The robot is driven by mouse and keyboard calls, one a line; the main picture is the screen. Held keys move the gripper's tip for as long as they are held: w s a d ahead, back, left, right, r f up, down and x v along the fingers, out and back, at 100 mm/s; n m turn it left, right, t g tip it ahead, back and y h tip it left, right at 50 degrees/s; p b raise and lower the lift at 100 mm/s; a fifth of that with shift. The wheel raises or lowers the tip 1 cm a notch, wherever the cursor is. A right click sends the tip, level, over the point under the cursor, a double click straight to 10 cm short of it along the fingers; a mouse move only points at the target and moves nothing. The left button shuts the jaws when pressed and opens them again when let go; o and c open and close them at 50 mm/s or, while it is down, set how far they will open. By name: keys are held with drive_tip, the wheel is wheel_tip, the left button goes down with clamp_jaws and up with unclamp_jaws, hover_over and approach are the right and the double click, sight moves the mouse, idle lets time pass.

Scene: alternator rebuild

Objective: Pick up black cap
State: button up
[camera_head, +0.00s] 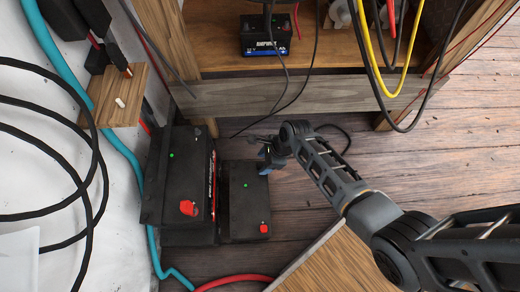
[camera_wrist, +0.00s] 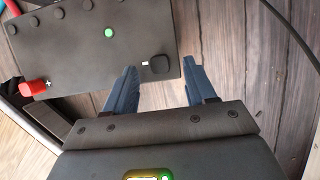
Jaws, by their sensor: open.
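The black cap (camera_wrist: 157,65) sits on a corner of the top of a black battery (camera_wrist: 95,40) in the wrist view. My gripper (camera_wrist: 160,72) is open, with one blue finger on each side of the cap and the tips close to it. I cannot tell whether they touch it. In the head view my gripper (camera_head: 268,153) is over the far edge of the smaller black battery (camera_head: 243,205), and the black cap is hidden there. The same battery carries a red cap (camera_wrist: 33,87) marked with a plus.
A larger black battery (camera_head: 178,185) with a red cap (camera_head: 187,208) stands to the left. A wooden bench (camera_head: 250,97) with another battery (camera_head: 266,46) and hanging cables is behind. A teal hose (camera_head: 130,165) runs along the wall. Wooden floor (camera_head: 310,220) is open to the right.

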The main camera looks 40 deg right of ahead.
drive_tip(key=shift+b+x, duration=0.35)
drive_tip(key=shift+x, duration=0.75)
drive_tip(key=shift+c, duration=0.4)
drive_tip(key=c, duration=0.8)
drive_tip(key=shift+r, duration=0.1)
